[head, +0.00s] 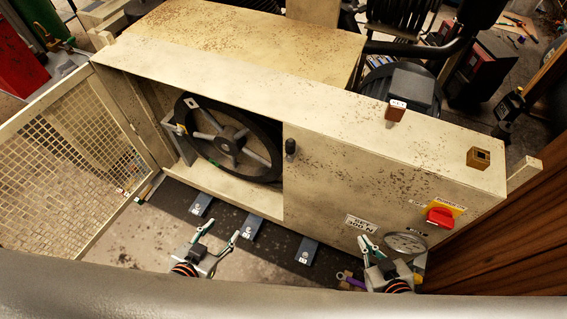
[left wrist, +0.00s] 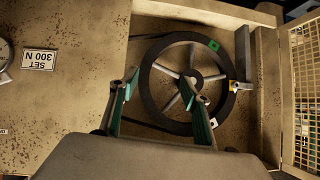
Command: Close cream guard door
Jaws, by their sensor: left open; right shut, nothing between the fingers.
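The cream guard door (head: 75,158) is a mesh panel in a cream frame. It stands swung open to the left of the compressor housing, and its edge also shows at the right of the left wrist view (left wrist: 300,90). Behind the opening is a black flywheel (head: 230,142) with spokes, also in the left wrist view (left wrist: 147,85). My left gripper (head: 217,239) is open and empty, in front of the opening and to the right of the door, apart from it. My right gripper (head: 376,243) is shut and empty near the gauge.
The housing's right panel (head: 330,175) carries a black knob (head: 291,147), a red switch (head: 440,217) and a round gauge (head: 405,243). Several blue-grey blocks (head: 252,229) lie on a dark mat below. A wooden wall (head: 500,235) stands close on the right.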

